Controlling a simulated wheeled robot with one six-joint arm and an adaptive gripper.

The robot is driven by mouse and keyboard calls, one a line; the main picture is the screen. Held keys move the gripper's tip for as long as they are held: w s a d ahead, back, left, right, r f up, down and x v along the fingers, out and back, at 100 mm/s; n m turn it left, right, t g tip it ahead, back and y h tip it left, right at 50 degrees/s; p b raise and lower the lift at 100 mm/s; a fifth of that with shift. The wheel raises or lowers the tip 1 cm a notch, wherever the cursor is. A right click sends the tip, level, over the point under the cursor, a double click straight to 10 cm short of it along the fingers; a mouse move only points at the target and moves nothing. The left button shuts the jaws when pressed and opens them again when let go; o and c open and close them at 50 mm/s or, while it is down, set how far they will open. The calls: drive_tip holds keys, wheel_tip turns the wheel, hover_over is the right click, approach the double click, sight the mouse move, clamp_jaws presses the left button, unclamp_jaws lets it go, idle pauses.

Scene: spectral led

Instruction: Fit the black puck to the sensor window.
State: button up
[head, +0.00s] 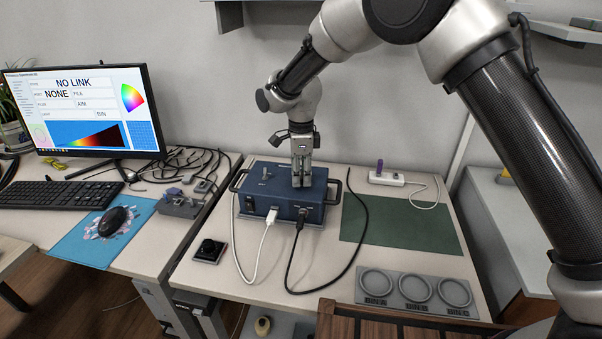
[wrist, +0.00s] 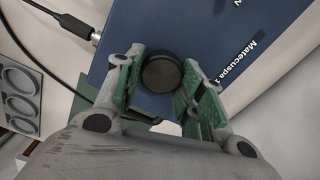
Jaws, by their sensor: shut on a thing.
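The black puck (wrist: 161,73) is round and dark and sits between my fingertips in the wrist view. My gripper (wrist: 160,85) is shut on it, with a green-padded finger on each side. In the head view my gripper (head: 301,180) points down at the right part of the blue instrument box (head: 262,196), and the puck is hidden there by the fingers. The box also fills the background behind the puck in the wrist view (wrist: 200,35). I cannot tell whether the puck touches the box. I cannot make out the sensor window.
White and black cables run from the box front. A small black square device (head: 209,251) lies at the left. A tray with three ring-shaped bins (head: 414,307) is at the front right. A green mat (head: 400,226) lies clear. The monitor (head: 82,112) reads "NO LINK".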

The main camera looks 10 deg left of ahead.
drive_tip(key=shift+d+f, duration=0.1)
drive_tip(key=shift+f, duration=0.05)
drive_tip(key=o, duration=1.1)
drive_tip(key=shift+c, duration=0.2)
drive_tip(key=shift+r, duration=1.55)
wheel_tip(320, 180, up, 12)
